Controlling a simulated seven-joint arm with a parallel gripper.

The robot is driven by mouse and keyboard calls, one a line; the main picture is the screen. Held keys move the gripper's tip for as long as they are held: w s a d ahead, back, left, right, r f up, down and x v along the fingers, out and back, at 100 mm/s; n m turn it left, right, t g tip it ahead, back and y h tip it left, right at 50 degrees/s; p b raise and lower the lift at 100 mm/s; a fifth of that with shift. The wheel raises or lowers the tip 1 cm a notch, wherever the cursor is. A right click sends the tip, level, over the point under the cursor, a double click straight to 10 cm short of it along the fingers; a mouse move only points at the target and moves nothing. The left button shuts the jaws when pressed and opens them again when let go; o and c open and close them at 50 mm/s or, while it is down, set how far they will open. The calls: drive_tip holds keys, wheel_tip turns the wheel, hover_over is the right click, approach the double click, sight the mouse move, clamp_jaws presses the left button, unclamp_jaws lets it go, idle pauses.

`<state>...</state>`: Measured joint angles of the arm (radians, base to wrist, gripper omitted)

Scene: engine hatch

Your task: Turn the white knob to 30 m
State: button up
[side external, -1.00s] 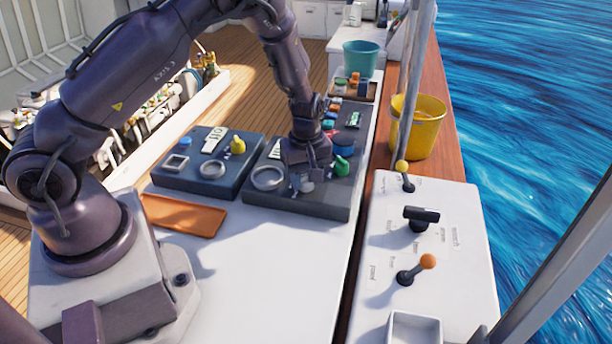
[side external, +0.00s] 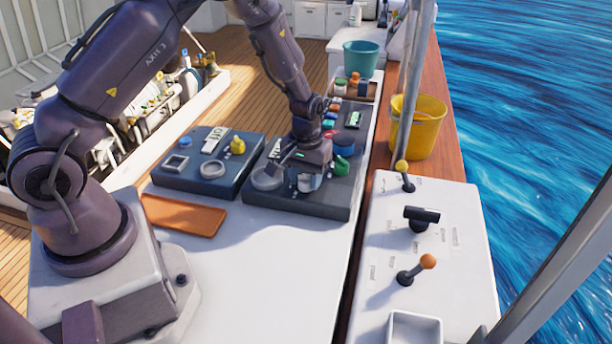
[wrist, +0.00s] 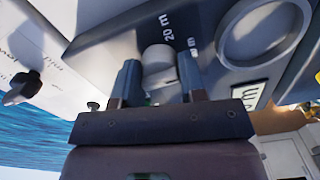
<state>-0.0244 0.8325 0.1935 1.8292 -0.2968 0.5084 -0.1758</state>
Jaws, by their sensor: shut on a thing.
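The white knob (wrist: 158,58) is on the dark panel (wrist: 110,38), between the two fingers of my gripper (wrist: 160,80). In the side view the knob (side external: 307,184) shows just under my gripper (side external: 302,177), which is shut on it near the panel's front edge. A "20 m" label (wrist: 168,26) lies beyond the knob in the wrist view. A second label (wrist: 193,47) ending in "m" is partly hidden by the right finger. The knob's pointer and exact setting cannot be made out.
A round grey ring (side external: 268,178) lies left of my gripper on the same panel. A green knob (side external: 342,166) and a blue round part (side external: 344,146) are close on its right. A second panel (side external: 225,180) with a yellow knob (side external: 237,146) stands to the left.

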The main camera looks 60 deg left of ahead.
sight(306, 175)
drive_tip(key=shift+m, duration=0.4)
drive_tip(key=o, duration=0.9)
wheel_tip(306, 175, up, 13)
idle(0.5)
drive_tip(key=s+d+r+m+t, duration=0.2)
drive_tip(key=s+r, duration=0.3)
drive_tip(key=s, duration=0.1)
drive_tip(key=s+d+r+m+t, duration=0.1)
drive_tip(key=s+d+r+m, duration=0.1)
drive_tip(key=s+r, duration=0.4)
drive_tip(key=s+d+r+m+t, duration=0.2)
drive_tip(key=s+r, duration=0.3)
drive_tip(key=s, duration=0.3)
drive_tip(key=shift+d+r+t, duration=0.3)
drive_tip(key=shift+d+r, duration=0.1)
drive_tip(key=shift+d, duration=0.2)
